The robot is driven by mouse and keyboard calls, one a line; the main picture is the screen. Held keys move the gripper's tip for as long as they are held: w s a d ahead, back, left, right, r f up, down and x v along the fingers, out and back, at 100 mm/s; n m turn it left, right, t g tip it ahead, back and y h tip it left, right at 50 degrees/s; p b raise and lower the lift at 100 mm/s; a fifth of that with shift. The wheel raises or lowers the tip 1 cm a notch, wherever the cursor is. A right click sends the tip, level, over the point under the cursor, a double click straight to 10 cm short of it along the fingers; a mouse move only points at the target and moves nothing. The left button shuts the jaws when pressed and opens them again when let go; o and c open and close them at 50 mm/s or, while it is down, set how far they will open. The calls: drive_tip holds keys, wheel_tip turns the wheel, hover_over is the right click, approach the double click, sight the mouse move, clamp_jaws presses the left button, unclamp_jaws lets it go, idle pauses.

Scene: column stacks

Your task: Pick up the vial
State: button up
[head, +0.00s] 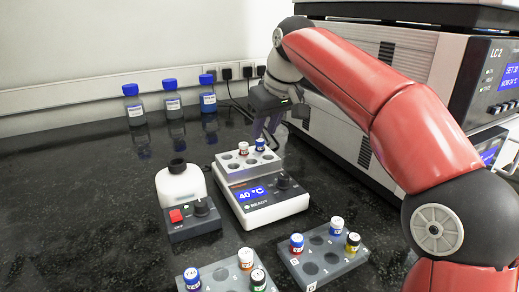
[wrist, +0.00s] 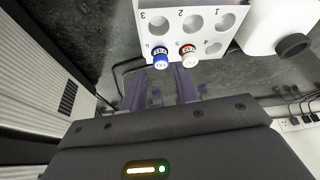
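A heater block (head: 262,207) reading 40 °C carries a white holder with numbered wells. A blue-capped vial (head: 260,145) and a red-capped vial (head: 243,149) stand upright in its back row. In the wrist view, the blue-capped vial (wrist: 160,58) is at well 6 and the red-capped vial (wrist: 188,53) at well 5. My gripper (head: 266,128) is above and just behind this row. In the wrist view, its two purple fingers (wrist: 160,88) are apart with nothing between them. The blue-capped vial is beyond the gap, near the fingertips; the red one is beside the right finger.
Two grey racks (head: 322,262) (head: 220,281) with several vials stand in front. A white bottle (head: 180,185) and a switch box (head: 193,222) stand left of the heater. Blue-capped bottles (head: 172,105) line the wall. A large instrument (head: 385,85) stands close on the right.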

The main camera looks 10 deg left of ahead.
sight(262, 141)
drive_tip(key=x, duration=0.3)
drive_tip(key=shift+f, duration=0.25)
clamp_jaws()
drive_tip(key=shift+a+r, duration=0.1)
